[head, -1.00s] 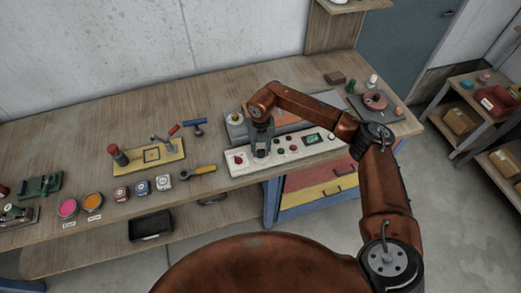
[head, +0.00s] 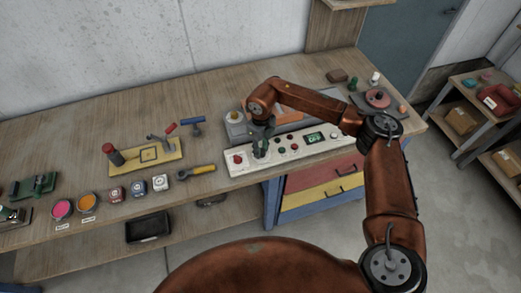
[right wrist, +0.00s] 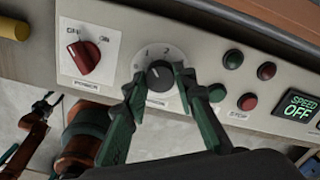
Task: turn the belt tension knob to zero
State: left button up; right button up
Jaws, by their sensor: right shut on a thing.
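The control panel (head: 300,150) is a long pale box at the bench's front edge. In the right wrist view, the belt tension knob (right wrist: 159,72) is a black knob on a round light dial with the numbers 1 and 2 readable. A small pale mark on the knob seems to point up and left; its exact setting is unclear. My right gripper (right wrist: 157,82) is shut on the knob, its green fingers at either side. In the head view, the right gripper (head: 261,144) points down at the panel and hides the knob. My left gripper is out of view.
A red power switch (right wrist: 84,56) is left of the knob. Green and red buttons (right wrist: 233,59) and a display (right wrist: 298,108) reading SPEED OFF are to its right. A yellow-handled tool (head: 197,171) lies left of the panel, and a grey machine (head: 237,127) stands behind it.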

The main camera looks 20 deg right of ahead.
jog(key=n+b, duration=0.1)
jog(key=n, duration=0.3)
jog(key=shift+w+n+b, duration=0.1)
jog(key=shift+n+b, duration=0.2)
jog(key=shift+b, duration=0.05)
jog(key=shift+r+n+b, duration=0.1)
jog(key=shift+n+b, duration=0.65)
jog(key=shift+n, duration=1.55)
jog(key=o, duration=1.2)
jog(key=shift+c, duration=0.2)
jog(key=shift+r, duration=0.15)
notch_tip(320, 180, up, 12)
jog(key=shift+f, duration=0.2)
